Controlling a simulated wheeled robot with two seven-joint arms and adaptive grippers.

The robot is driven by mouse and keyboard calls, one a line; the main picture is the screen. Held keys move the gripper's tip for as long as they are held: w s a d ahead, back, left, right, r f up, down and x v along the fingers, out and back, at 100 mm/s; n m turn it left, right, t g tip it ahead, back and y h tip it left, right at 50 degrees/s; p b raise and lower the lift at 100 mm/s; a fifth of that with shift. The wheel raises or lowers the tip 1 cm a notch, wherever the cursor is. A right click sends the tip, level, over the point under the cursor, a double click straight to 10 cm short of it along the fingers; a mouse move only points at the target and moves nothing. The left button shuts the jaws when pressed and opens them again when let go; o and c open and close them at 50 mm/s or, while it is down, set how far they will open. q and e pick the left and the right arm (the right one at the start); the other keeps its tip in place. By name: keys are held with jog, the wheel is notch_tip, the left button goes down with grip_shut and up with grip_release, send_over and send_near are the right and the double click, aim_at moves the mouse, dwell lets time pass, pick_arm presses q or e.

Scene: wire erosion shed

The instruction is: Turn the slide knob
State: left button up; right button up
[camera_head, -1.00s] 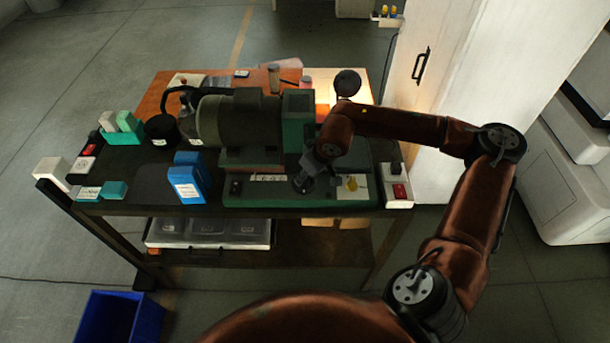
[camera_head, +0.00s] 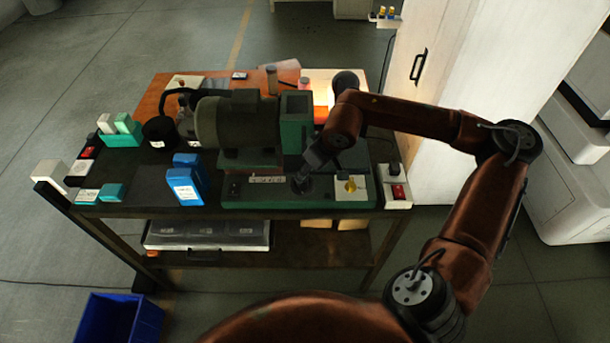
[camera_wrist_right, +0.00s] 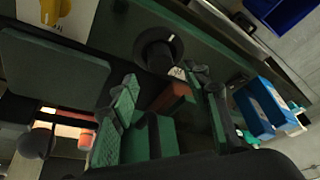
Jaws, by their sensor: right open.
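The slide knob, which I take to be the dark round knob (camera_wrist_right: 158,50) with a white mark, sits on the green machine's (camera_head: 262,200) front base. My right gripper (camera_head: 303,179) points down at the knob from the upper right. In the right wrist view its two fingers (camera_wrist_right: 166,84) are apart, with the knob just beyond and between their tips. I cannot tell whether they touch it. My left gripper is not in view.
A yellow knob (camera_head: 350,186) on a pale plate lies right of the gripper. A red switch box (camera_head: 397,190) is farther right. A blue box (camera_head: 186,184) stands left of the machine base. A white cabinet (camera_head: 450,60) rises behind my right arm.

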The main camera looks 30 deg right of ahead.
jog(key=v, duration=0.7)
jog(key=shift+s+f, duration=0.1)
